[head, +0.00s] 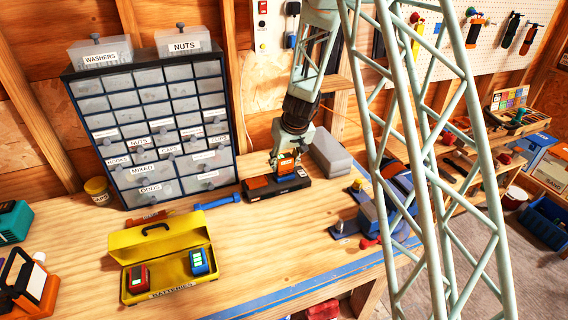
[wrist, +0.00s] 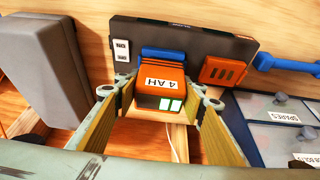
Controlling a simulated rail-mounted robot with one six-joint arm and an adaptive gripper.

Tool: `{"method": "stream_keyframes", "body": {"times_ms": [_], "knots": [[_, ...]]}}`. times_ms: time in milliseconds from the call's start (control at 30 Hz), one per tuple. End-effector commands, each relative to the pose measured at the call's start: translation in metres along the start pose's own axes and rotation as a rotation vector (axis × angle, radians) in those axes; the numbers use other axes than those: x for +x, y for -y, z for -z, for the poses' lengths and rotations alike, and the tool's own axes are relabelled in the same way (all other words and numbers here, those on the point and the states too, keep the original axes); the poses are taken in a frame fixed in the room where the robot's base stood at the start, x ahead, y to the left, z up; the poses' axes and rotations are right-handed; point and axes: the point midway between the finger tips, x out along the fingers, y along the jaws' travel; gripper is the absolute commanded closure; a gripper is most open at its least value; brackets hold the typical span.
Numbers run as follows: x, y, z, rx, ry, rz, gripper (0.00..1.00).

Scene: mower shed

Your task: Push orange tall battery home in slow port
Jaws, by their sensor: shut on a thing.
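The orange tall battery (head: 286,166) is held between the fingers of my gripper (head: 287,158). In the wrist view my gripper (wrist: 160,94) has one finger on each side of the battery (wrist: 160,85), which shows a "4 AH" label and a light-marked face. The black charger (head: 290,186) lies on the bench under it; in the wrist view the charger (wrist: 190,42) carries an orange port (wrist: 223,71) to the right of the battery and a blue part (wrist: 163,54) just behind it. The battery stands at the blue part; its lower end is hidden, so I cannot tell how deep it sits.
A grey box (head: 330,153) stands close to the charger's right. A blue-handled tool (head: 215,202) lies to its left. A yellow battery case (head: 165,262) with red and blue batteries is in front left. A drawer cabinet (head: 150,125) stands behind left. Bare bench lies in front of the charger.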

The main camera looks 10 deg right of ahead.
Motion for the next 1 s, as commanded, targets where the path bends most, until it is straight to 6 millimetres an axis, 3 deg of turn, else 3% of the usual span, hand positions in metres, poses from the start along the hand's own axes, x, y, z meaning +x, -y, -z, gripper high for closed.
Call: {"method": "stream_keyframes", "body": {"times_ms": [1000], "knots": [[0.0099, -0.0001, -0.0037, 0.000, -0.001, 0.000, 0.75]]}}
